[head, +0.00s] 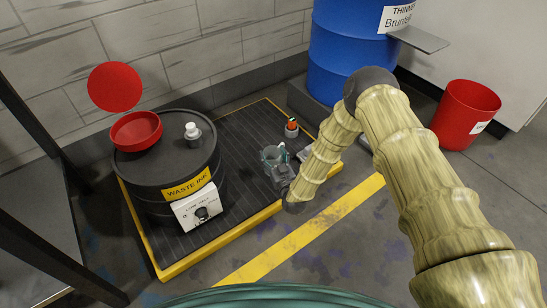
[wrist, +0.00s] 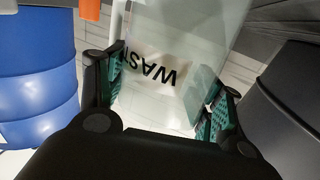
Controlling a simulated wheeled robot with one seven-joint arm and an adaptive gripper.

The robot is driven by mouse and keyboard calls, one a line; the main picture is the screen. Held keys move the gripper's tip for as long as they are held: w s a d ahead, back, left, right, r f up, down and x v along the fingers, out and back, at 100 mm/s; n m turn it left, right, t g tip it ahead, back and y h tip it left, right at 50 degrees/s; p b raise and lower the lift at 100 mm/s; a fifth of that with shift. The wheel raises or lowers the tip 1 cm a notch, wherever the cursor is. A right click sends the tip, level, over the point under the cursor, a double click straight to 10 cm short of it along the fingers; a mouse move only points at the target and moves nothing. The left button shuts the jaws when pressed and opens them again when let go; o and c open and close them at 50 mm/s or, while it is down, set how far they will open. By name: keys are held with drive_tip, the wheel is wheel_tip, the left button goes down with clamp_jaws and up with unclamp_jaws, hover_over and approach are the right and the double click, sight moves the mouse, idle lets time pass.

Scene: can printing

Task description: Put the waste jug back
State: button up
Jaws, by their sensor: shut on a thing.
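The waste jug (wrist: 165,55) is a clear vessel with black lettering that starts "WAS" in the wrist view. My gripper (wrist: 165,95) is shut on it, with a green-padded finger on each side of its body. In the head view, the jug (head: 270,155) is a small greyish clear vessel at my gripper (head: 281,172), over the dark ribbed platform (head: 245,135), right of the waste drum. My gripper hides part of it there. I cannot tell whether its base touches the platform.
A black waste-ink drum (head: 160,172) with a red funnel (head: 136,131) and white cap (head: 192,130) stands left on the yellow-edged platform. A small device with an orange top (head: 291,126) stands behind the jug. A blue drum (head: 350,45) and red bin (head: 466,113) are farther right.

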drive_tip(key=shift+f, duration=0.1)
drive_tip(key=o, duration=1.2)
drive_tip(key=shift+s+d, duration=0.1)
drive_tip(key=shift+s, duration=0.15)
drive_tip(key=p+v, duration=0.5)
drive_tip(key=v, duration=0.6)
drive_tip(key=shift+s+d, duration=0.1)
drive_tip(key=shift+s, duration=0.15)
